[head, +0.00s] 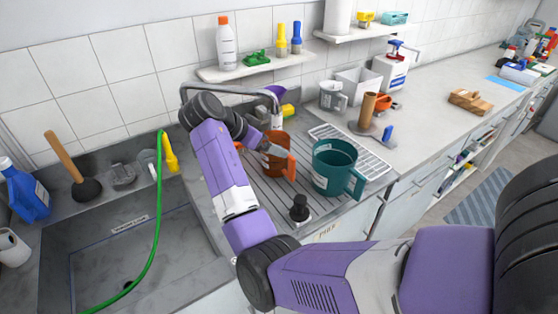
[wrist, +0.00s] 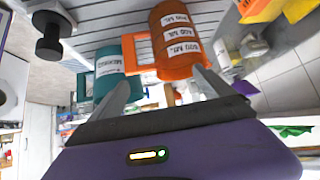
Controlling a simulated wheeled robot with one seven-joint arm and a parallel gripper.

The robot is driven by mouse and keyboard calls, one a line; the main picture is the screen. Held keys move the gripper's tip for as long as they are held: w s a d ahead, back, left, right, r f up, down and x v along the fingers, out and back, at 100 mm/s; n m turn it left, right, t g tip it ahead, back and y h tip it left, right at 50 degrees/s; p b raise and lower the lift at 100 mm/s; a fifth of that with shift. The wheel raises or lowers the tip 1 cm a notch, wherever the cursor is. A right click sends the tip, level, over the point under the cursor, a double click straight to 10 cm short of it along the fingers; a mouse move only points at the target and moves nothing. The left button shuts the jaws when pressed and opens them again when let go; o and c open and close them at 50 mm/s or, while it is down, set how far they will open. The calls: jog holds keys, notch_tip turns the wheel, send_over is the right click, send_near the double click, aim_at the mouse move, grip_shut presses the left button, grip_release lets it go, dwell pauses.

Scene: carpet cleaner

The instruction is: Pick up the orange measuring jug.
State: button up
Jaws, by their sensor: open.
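The orange measuring jug (head: 275,168) stands on the ribbed drainboard right of the sink, partly hidden by my gripper in the head view. In the wrist view the jug (wrist: 178,40) shows its printed label and its square handle (wrist: 137,52), which points left. My gripper (head: 276,151) is open at the jug's upper part. In the wrist view the fingertips (wrist: 162,77) are spread, with the jug's body and handle just ahead of them. I cannot tell whether a finger touches the jug. Nothing is visibly held.
A larger teal jug (head: 334,168) stands close to the right of the orange jug. A black stopper (head: 299,208) is in front. The tap (head: 232,88), a purple funnel (head: 272,92) and a yellow item (head: 288,110) are behind. A green hose (head: 157,215) hangs into the sink at left.

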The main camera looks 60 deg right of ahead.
aim_at(280, 159)
jog(key=shift+m+g+y, duration=0.5)
jog(key=shift+m+g, duration=0.1)
jog(key=shift+m, duration=0.2)
jog(key=shift+s+d+f+p, duration=0.45)
jog(key=shift+s+d+f, duration=0.15)
jog(key=shift+s+f, duration=0.25)
jog(key=shift+s+d+f+p, duration=0.4)
jog(key=shift+s+d+f, duration=0.3)
jog(key=shift+f, duration=0.25)
jog(key=shift+s+d+f+p, duration=0.45)
jog(key=shift+s+d+f, duration=0.05)
jog(key=shift+s+f, duration=0.4)
jog(key=shift+c, duration=0.2)
jog(key=c, duration=1.8)
jog(key=shift+w+r, duration=0.1)
grip_shut()
